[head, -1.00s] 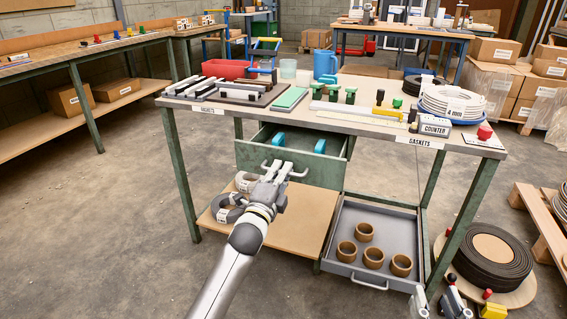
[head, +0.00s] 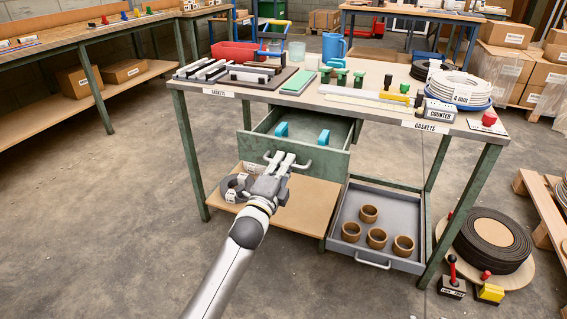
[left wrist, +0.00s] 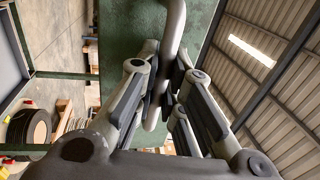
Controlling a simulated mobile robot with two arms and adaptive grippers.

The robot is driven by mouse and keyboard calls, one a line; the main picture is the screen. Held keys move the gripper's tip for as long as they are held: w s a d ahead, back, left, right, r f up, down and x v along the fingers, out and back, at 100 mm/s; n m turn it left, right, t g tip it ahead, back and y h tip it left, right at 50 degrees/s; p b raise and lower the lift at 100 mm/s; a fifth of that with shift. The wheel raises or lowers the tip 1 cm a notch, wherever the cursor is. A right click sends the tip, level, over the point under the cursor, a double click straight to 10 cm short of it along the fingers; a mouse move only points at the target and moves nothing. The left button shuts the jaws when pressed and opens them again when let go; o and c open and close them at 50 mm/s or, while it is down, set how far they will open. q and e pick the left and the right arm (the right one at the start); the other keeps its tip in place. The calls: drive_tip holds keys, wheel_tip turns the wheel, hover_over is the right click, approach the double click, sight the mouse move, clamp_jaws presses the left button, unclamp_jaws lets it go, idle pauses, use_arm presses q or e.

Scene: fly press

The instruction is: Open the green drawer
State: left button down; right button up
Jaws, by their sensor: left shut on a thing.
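The green drawer (head: 310,158) under the workbench is partly open, and two blue things (head: 281,129) show inside it. My left gripper (head: 282,166) is at the drawer's front and shut on its grey bar handle (head: 268,158). In the left wrist view the fingers (left wrist: 165,85) close around the handle (left wrist: 172,30), with the green drawer front (left wrist: 125,35) behind it. My right gripper is not in view.
The workbench (head: 390,105) carries bars, green-topped pieces, a blue jug and plates. Below, a grey tray (head: 345,215) holds several brown rings. A brown shelf board (head: 310,205) lies under the drawer. The floor in front is clear.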

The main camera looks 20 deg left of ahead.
use_arm(q)
drive_tip(key=c, duration=1.5)
unclamp_jaws()
drive_tip(key=s, duration=0.4)
drive_tip(key=s+f, duration=0.1)
drive_tip(key=s, duration=0.3)
drive_tip(key=s+f, duration=0.1)
drive_tip(key=s, duration=0.2)
drive_tip(key=shift+s+a+f, duration=0.15)
drive_tip(key=shift+s+a, duration=0.05)
drive_tip(key=shift+s, duration=0.2)
